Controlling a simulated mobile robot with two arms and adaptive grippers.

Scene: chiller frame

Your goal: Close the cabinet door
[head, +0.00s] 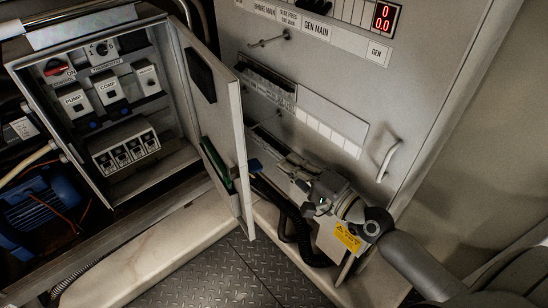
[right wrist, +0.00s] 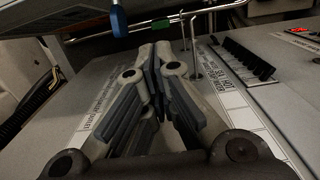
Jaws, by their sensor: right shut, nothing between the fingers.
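The cabinet door (head: 210,120) stands open in the head view, hinged at the right side of the open cabinet (head: 110,100) and swung out toward the right panel. My right gripper (head: 258,135) is behind the door's free edge, on its right side, with its fingertips partly hidden. In the right wrist view the right gripper's fingers (right wrist: 160,55) are closed together and empty. I cannot tell whether they touch the door. My left gripper is not in view.
The right panel (head: 330,80) carries labels, a red display (head: 383,18) and a handle (head: 389,160). A blue motor (head: 40,205) sits at the lower left. A ledge (head: 130,255) runs below the cabinet, and the metal floor (head: 220,275) is clear.

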